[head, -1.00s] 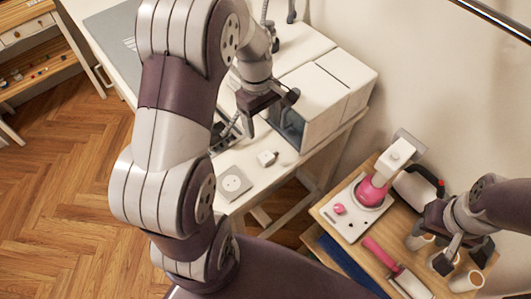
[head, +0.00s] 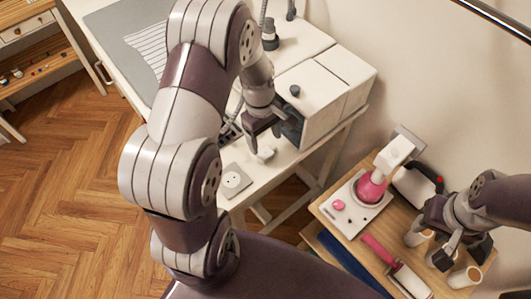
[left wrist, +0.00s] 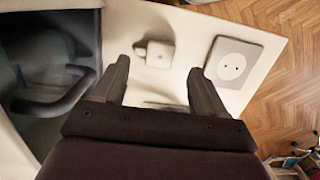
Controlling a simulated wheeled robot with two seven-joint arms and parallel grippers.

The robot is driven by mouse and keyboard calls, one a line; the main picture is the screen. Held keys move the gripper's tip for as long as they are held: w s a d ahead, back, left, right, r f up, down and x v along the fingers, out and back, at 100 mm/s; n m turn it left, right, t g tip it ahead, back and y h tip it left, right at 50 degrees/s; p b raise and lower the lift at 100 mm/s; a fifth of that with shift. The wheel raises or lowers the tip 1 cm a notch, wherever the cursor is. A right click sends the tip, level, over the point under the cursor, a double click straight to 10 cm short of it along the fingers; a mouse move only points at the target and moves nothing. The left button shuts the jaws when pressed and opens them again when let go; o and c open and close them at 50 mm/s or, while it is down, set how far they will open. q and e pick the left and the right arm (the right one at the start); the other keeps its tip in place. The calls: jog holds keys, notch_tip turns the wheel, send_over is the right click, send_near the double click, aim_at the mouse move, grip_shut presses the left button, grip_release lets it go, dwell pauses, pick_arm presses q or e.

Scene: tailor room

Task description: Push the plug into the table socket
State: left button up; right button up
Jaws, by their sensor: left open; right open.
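The table socket (head: 234,181) is a flat grey square plate with a round white face and two holes, lying on the white table near its front corner. It also shows in the left wrist view (left wrist: 232,67). The plug (head: 266,154) is a small white block lying on the table just right of and behind the socket. In the left wrist view the plug (left wrist: 157,52) lies beyond my fingertips. My left gripper (head: 264,143) is open and empty, just above and behind the plug. My right gripper (head: 444,247) is open over the side cart, near white cylinders.
A wooden cart (head: 325,210) at the right carries a pink and white device (head: 372,188), a pink-handled tool (head: 380,250) and white cylinders (head: 465,278).

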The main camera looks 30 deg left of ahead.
aim_at(266, 152)
pick_arm(q)
notch_tip(266, 152, down, 5)
jog(key=shift+s+d+f+p, duration=0.1)
jog(key=shift+p, duration=0.35)
jog(key=c, duration=1.1)
